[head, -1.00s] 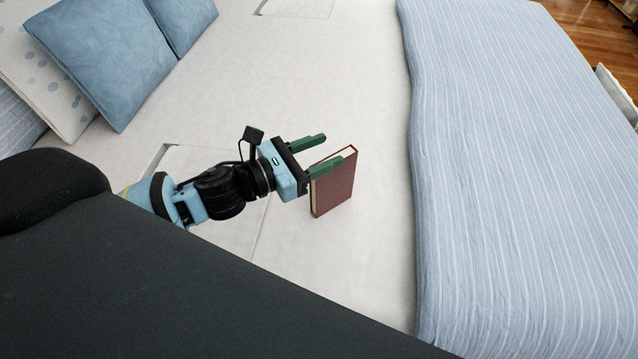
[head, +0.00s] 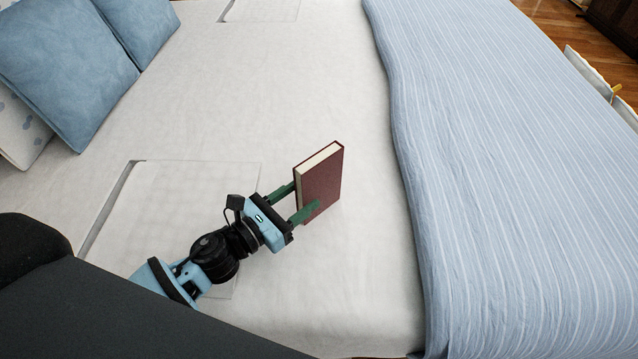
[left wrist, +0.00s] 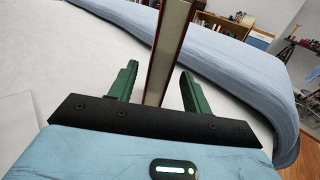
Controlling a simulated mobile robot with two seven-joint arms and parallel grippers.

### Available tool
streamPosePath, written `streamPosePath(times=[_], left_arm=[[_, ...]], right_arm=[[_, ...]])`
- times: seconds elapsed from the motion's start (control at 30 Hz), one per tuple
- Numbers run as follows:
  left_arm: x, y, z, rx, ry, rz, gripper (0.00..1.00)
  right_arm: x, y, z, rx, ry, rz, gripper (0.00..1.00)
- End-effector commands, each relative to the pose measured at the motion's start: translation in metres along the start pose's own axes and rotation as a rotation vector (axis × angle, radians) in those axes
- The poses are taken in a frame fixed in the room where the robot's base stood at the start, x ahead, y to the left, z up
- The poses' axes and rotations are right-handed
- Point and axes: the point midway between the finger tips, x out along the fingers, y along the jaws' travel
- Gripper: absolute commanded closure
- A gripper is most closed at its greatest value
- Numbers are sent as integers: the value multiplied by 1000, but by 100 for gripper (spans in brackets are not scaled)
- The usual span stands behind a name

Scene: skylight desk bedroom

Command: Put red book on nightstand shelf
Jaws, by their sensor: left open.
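The red book (head: 322,183) stands upright on the white bed sheet in the head view, its pale page edge facing up and left. My left gripper (head: 294,202) reaches it from the lower left with its green fingers open, one on each side of the book. In the left wrist view the book (left wrist: 168,55) rises edge-on between the two fingers of the left gripper (left wrist: 160,88), with a gap visible on each side. My right gripper is not in view, and no nightstand shelf can be made out.
The white bed (head: 250,110) is clear around the book. A striped blue blanket (head: 500,180) covers its right part. Blue pillows (head: 65,70) lie at the upper left. Wooden floor (head: 560,35) shows at the upper right.

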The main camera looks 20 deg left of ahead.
Motion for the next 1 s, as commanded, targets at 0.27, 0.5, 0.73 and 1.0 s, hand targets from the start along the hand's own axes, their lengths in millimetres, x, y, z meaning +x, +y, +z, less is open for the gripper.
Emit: streamPosePath(times=[0.27, 0.5, 0.73, 1.0], left_arm=[[12, 0, 0, 0, 0, 0, 51], [43, 2, 1, 2, -3, -1, 51], [60, 2, -1, 1, 0, -1, 51], [59, 2, -2, 1, 0, -1, 59]], right_arm=[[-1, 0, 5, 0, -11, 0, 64], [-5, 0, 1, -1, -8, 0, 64], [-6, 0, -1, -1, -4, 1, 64], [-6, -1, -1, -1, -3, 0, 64]])
